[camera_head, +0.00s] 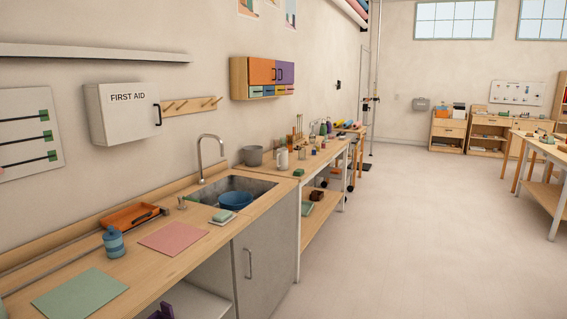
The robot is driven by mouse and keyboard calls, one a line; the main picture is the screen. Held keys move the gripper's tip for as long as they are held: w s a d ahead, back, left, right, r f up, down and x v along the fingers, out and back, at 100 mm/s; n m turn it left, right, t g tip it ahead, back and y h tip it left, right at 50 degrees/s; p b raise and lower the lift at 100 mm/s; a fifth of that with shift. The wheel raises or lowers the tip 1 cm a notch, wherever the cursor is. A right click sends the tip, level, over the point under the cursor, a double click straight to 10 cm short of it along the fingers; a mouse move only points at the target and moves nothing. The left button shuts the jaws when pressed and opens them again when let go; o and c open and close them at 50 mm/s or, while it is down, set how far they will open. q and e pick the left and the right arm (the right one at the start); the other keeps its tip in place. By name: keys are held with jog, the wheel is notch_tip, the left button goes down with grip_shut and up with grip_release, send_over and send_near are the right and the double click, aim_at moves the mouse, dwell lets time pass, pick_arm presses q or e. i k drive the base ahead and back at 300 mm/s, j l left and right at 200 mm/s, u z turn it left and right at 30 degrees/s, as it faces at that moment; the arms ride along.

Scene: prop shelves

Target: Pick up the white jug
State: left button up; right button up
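A small white jug (282,159) stands upright on the wooden table (270,167) just past the sink counter, near the table's left end. A grey pot is close to its left and small items stand to its right. Neither of my grippers is in view, and nothing is seen touching the jug.
The counter (190,263) runs along the left wall with a sink, tall faucet (212,155), blue basin (235,200), blue jar (114,243) and orange tray (135,216). A first aid cabinet (125,113) hangs above. The floor (420,240) to the right is clear.

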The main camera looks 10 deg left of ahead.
aim_at(282, 154)
jog(key=i+l, duration=0.1)
jog(key=i, duration=1.2)
jog(key=i+l+z, duration=0.1)
jog(key=i, duration=1.2)
jog(key=i+l+u, duration=0.1)
jog(key=i+u, duration=0.35)
jog(key=i+l+u, duration=0.2)
jog(key=i+u, duration=0.25)
jog(key=i+l+u, duration=0.25)
jog(key=u, duration=0.2)
jog(key=i+l+u, duration=0.25)
jog(key=l+u, duration=0.2)
jog(key=l, duration=0.1)
